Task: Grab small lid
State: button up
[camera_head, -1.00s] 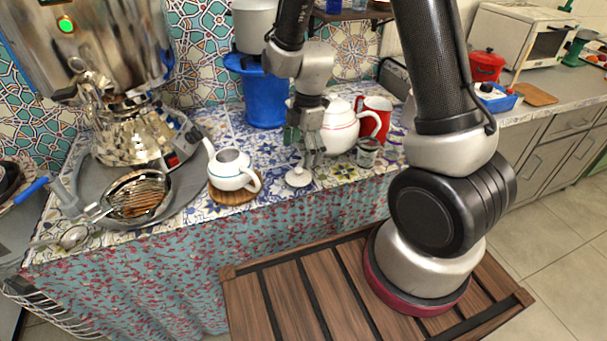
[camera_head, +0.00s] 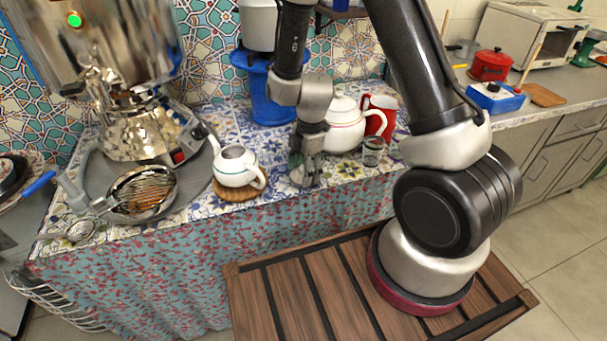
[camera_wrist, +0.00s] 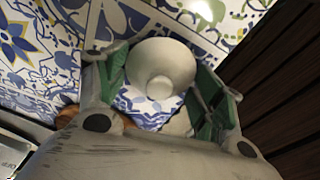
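The small white lid (camera_wrist: 160,62), with a round knob on top, lies on the patterned tiled counter in the wrist view. My gripper (camera_wrist: 162,92) is open, with its green-padded fingers on either side of the lid. A gap shows beside the knob, and I cannot tell whether a finger touches the rim. In the head view my gripper (camera_head: 305,172) is low over the counter's front part and hides the lid. The small white teapot (camera_head: 236,166), open at the top, stands just left of my gripper on a round wooden trivet (camera_head: 238,194).
A larger white teapot (camera_head: 345,128), a red mug (camera_head: 384,112) and a grey cup (camera_head: 373,151) stand close to the right. A blue container (camera_head: 268,100) is behind. A samovar (camera_head: 138,130) and a strainer (camera_head: 142,194) are at left.

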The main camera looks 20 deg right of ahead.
jog(key=shift+c, duration=1.4)
jog(key=shift+r, duration=0.1)
